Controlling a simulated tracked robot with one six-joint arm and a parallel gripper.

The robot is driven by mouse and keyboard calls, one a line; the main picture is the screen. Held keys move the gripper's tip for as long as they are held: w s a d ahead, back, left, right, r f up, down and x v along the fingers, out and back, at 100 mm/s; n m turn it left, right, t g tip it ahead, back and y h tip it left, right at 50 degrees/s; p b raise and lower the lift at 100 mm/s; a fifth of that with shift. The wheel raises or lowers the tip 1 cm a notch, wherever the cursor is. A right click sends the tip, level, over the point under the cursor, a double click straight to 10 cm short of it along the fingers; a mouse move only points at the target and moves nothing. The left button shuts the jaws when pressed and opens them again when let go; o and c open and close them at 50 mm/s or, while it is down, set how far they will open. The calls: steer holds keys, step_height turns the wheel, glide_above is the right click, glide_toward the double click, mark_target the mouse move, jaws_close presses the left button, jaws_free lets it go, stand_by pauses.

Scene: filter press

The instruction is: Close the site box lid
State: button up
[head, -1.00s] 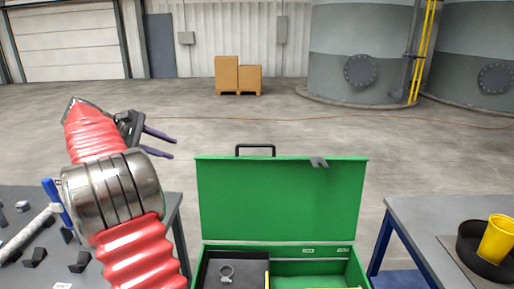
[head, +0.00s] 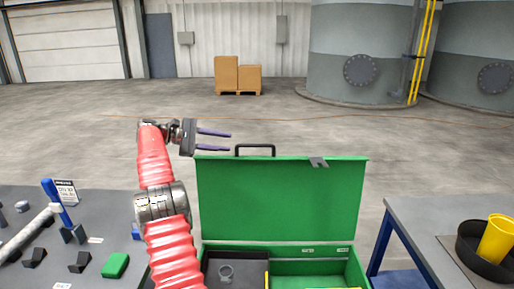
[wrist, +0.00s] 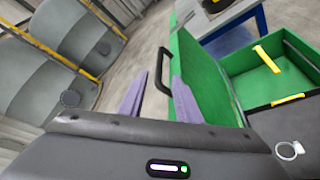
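The green site box (head: 305,252) stands in the lower middle of the head view with its lid (head: 280,200) open and upright at the back. A black handle (head: 255,147) sits on the lid's top edge and a grey latch (head: 318,162) is right of it. My gripper (head: 230,141) is open and empty, its purple fingers pointing right, near the lid's upper left corner. In the wrist view the handle (wrist: 164,70) and the lid (wrist: 200,80) appear beyond and between the open fingers (wrist: 155,97); I see no contact.
Inside the box are a dark tray with a metal clamp (head: 226,272) and yellow pieces. A left bench (head: 100,212) holds a hammer and black holders. A right table (head: 420,215) holds a black pan (head: 470,255) with a yellow cup (head: 497,240).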

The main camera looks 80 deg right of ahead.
mark_target(252, 146)
steer(key=shift+s, duration=0.1)
steer(key=x, duration=1.3)
steer(key=shift+s+d, duration=0.2)
steer(key=shift+s, duration=0.1)
steer(key=shift+c, duration=0.7)
jaws_close()
steer(key=shift+a, duration=0.1)
